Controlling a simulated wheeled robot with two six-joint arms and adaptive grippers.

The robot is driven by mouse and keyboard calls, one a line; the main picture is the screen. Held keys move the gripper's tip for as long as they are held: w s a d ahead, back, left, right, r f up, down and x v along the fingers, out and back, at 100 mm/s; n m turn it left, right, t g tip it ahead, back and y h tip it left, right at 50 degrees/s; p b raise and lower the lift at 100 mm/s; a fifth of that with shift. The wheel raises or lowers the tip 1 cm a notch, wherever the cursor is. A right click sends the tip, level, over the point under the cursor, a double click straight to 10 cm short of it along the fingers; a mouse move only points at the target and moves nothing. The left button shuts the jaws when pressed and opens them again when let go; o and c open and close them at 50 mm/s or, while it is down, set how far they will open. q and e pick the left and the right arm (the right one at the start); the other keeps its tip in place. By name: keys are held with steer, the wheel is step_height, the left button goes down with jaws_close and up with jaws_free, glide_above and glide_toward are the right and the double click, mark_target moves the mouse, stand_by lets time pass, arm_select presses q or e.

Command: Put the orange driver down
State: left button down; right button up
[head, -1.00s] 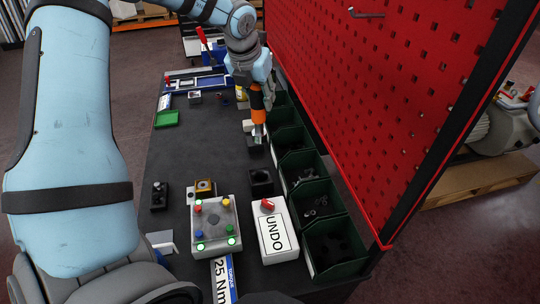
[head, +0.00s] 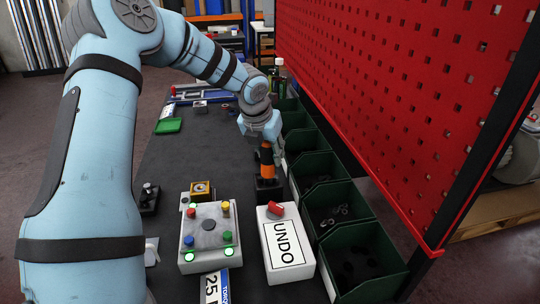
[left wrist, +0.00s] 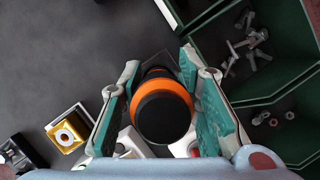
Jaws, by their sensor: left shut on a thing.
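The orange driver (head: 267,168), with a black top, is upright in my left gripper (head: 263,146). Its lower end is at a black square block (head: 268,190) just behind the white UNDO box; I cannot tell how deep it sits. In the left wrist view I look down on the driver's round black end and orange ring (left wrist: 163,108). The two green-lined fingers of my left gripper (left wrist: 160,100) are on either side of it. The driver's shaft is hidden. My right gripper is not in view.
The white UNDO box (head: 285,245) and a grey box with coloured buttons (head: 208,236) stand in front. Green bins (head: 335,205) line the right edge below a red pegboard (head: 400,90). The dark table (head: 200,150) is clear to the left of the driver.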

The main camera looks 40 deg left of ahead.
arm_select(q)
steer(key=shift+f, duration=0.1)
steer(key=c, duration=1.2)
jaws_free()
steer(key=shift+s, duration=0.1)
steer(key=shift+d+r, duration=0.1)
steer(key=shift+r, duration=0.3)
steer(key=v, duration=1.1)
steer(key=shift+s+r+p, duration=0.2)
steer(key=shift+r+p, duration=0.05)
steer(key=shift+p, duration=0.1)
